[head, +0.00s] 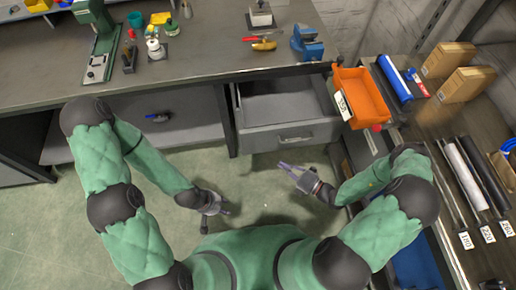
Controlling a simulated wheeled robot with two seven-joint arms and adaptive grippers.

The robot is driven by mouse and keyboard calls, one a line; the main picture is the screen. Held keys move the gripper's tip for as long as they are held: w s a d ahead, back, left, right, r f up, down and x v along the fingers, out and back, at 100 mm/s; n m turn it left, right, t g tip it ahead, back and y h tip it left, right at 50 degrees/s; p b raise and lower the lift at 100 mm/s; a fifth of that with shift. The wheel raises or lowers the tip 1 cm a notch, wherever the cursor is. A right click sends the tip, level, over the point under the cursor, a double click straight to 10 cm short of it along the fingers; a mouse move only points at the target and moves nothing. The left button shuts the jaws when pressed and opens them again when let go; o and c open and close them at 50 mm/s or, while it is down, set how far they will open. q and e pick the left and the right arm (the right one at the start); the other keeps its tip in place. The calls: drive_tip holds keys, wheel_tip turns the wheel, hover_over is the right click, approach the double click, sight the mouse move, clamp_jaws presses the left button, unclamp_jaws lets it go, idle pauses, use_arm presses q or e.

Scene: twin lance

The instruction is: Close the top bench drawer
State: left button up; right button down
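The top bench drawer (292,108) is pulled out from under the bench top, right of centre in the head view. It is grey and its visible interior looks empty. Its front has a bar handle (295,139). My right gripper (286,170) is a short way in front of the drawer front, below the handle in the picture, apart from it and holding nothing visible. My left gripper (220,210) is low over the floor, left of and further back from the drawer, with nothing visible in it. Both sets of fingers are too small to read.
The bench top (210,50) carries a green drill stand (100,40), a blue vise (307,43) and small tools. An orange bin (360,95) stands close to the drawer's right side, on a shelf unit with rolls and boxes. Floor (255,185) in front of the drawer is clear.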

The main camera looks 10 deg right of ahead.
use_arm(q)
drive_tip(key=shift+f+b, duration=1.65)
use_arm(e)
drive_tip(key=shift+w+d+x, duration=0.3)
drive_tip(key=shift+w+x, duration=0.05)
drive_tip(key=shift+x, duration=1.75)
drive_tip(key=shift+w+d+x, duration=0.35)
drive_tip(key=shift+x, duration=1.75)
drive_tip(key=shift+w+d+x, duration=0.3)
drive_tip(key=shift+w+x, duration=0.05)
drive_tip(key=shift+x, duration=1.75)
drive_tip(key=shift+d, duration=0.1)
